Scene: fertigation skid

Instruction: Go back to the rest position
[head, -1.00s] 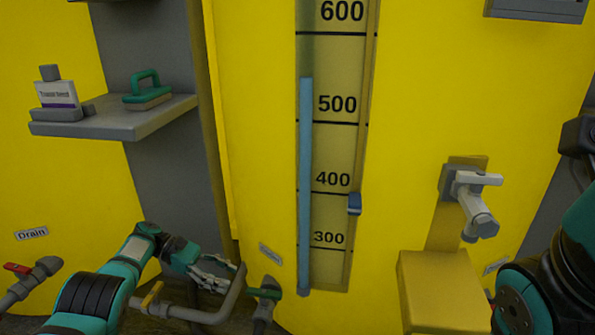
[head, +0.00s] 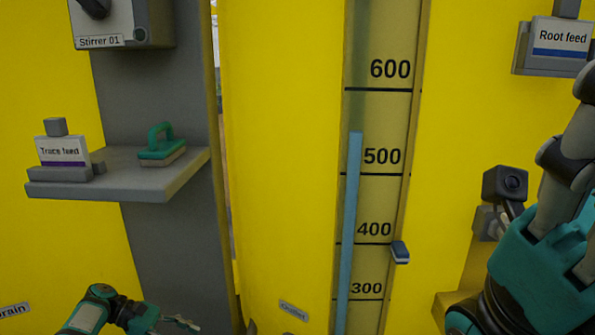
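My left gripper (head: 182,323) is at the bottom edge of the head view, left of centre, below the grey shelf. Its thin grey fingers look apart, with nothing between them. My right arm fills the right edge, bent up close to the camera. A black block with a round face, seemingly part of my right wrist, shows beside it. The arm covers most of the tap area, where a grey mounting plate (head: 484,222) still shows.
A level gauge (head: 378,120) with a blue column (head: 350,230) and blue slider (head: 400,252) stands mid-view on the yellow tank (head: 280,150). A Root feed box (head: 560,40) hangs upper right.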

